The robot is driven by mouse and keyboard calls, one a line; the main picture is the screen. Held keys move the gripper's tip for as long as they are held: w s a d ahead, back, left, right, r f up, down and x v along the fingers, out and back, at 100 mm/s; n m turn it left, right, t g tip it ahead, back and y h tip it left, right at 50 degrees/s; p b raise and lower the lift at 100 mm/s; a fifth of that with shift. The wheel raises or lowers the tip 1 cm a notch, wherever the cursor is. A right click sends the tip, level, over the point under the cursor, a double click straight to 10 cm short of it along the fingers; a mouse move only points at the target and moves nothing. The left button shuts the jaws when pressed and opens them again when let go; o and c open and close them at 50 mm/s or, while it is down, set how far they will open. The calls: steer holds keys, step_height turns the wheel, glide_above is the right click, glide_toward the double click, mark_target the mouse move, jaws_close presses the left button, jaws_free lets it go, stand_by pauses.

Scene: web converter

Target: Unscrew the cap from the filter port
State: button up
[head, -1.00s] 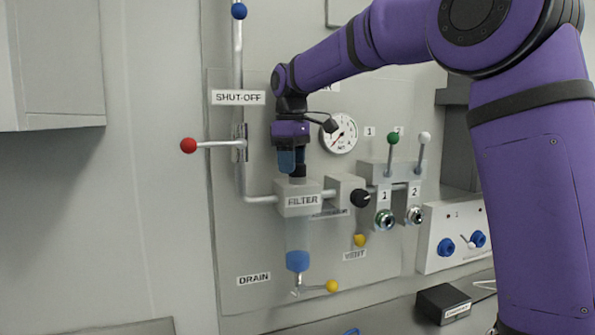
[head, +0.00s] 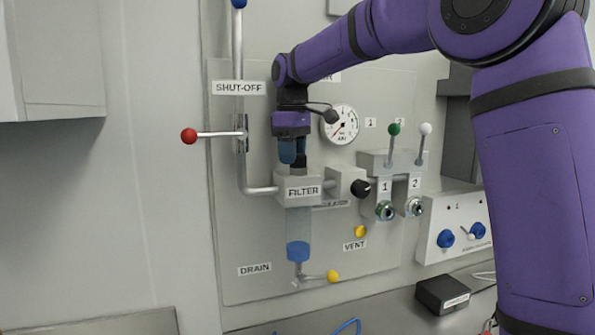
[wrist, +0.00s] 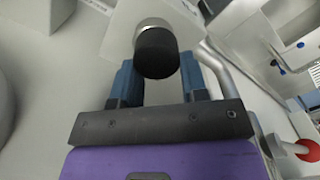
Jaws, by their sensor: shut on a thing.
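The filter housing (head: 298,188) is a pale block labelled FILTER on the wall panel, with a clear bowl below it. A black cap (head: 301,160) stands upright over the top of the housing; its lower part shows beneath my gripper. My gripper (head: 293,153) points down from above, its blue fingers shut on the cap. In the wrist view the round black cap (wrist: 157,54) lies between the two blue fingers (wrist: 157,66). A bright metal neck (wrist: 152,24) shows just behind the cap, in line with it. I cannot tell whether the cap is still threaded on.
The red-knobbed shut-off lever (head: 189,136) sticks out left of the housing. A gauge (head: 340,125) and black knob (head: 360,189) are close on the right. Green (head: 393,129) and white (head: 425,129) levers stand farther right. The yellow drain handle (head: 333,276) is below.

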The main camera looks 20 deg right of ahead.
steer(key=shift+w+d, duration=0.25)
steer(key=shift+d, duration=0.2)
steer(key=o, duration=1.3)
steer(key=shift+r, duration=0.15)
steer(key=shift+c, duration=0.2)
steer(key=shift+r, duration=0.1)
step_height(320, 180, up, 10)
steer(key=r, duration=0.1)
steer(key=s+d+f+m+t, duration=0.1)
steer(key=s+d+f+m, duration=0.15)
steer(key=s, duration=0.75)
steer(key=s+d+f+m+t, duration=0.2)
steer(key=s+f, duration=0.2)
steer(key=s, duration=0.5)
steer(key=s+d+f+m+t, duration=0.2)
steer(key=s+f+m, duration=0.2)
steer(key=s+f, duration=1)
steer(key=shift+s+d+f, duration=0.3)
steer(key=shift+s+d, duration=0.05)
steer(key=shift+s, duration=0.25)
steer(key=shift+m, duration=0.25)
steer(key=shift+c, duration=0.2)
